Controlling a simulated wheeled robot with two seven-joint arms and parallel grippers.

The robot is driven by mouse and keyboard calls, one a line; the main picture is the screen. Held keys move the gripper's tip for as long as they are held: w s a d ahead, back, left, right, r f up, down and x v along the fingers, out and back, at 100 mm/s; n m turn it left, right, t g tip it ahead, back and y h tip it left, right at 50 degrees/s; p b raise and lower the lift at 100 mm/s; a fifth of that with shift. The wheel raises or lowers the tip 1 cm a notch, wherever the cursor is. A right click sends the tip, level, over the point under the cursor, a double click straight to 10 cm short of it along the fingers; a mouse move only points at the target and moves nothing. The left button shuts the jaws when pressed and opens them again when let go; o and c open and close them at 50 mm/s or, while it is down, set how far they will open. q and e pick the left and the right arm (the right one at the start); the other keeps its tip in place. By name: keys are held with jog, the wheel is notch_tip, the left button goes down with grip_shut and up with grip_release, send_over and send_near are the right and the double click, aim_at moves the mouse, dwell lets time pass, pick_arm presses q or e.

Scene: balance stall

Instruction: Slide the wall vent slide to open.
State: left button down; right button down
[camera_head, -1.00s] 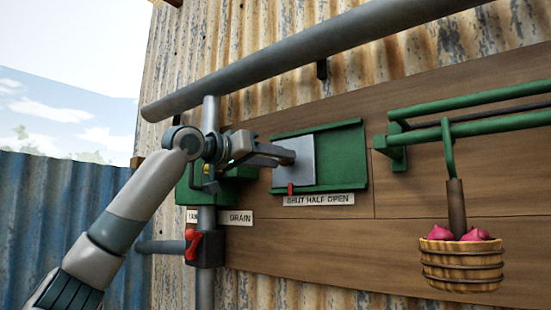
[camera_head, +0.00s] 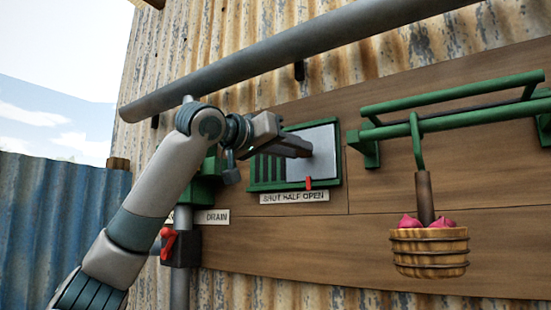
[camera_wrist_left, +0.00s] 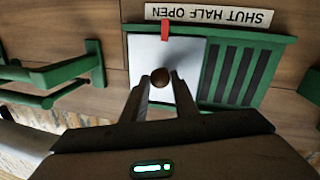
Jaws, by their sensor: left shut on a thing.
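The wall vent is a green frame (camera_head: 335,160) with a grey slide plate (camera_head: 322,139) and a red pointer (camera_head: 308,183). The plate sits toward the right end of the frame, and dark slots (camera_head: 268,168) show uncovered on its left. The pointer is above the word OPEN on the label (camera_head: 295,197). My left gripper (camera_head: 304,147) is at the plate, reaching in from the left. In the left wrist view, its fingers are shut on the plate's round brown knob (camera_wrist_left: 160,77), one on each side. My right gripper is out of view.
A grey pipe (camera_head: 270,62) runs slantwise above the vent. Right of it are a green rail (camera_head: 455,108) and a hanging basket (camera_head: 430,252) with pink things. Below left is a red valve handle (camera_head: 168,243) by the DRAIN label (camera_head: 215,217).

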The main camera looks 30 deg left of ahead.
pick_arm(q)
jog(key=c, duration=1.4)
grip_release()
jog(key=shift+d, duration=0.15)
jog(key=shift+c, duration=0.2)
jog(key=shift+d, duration=0.15)
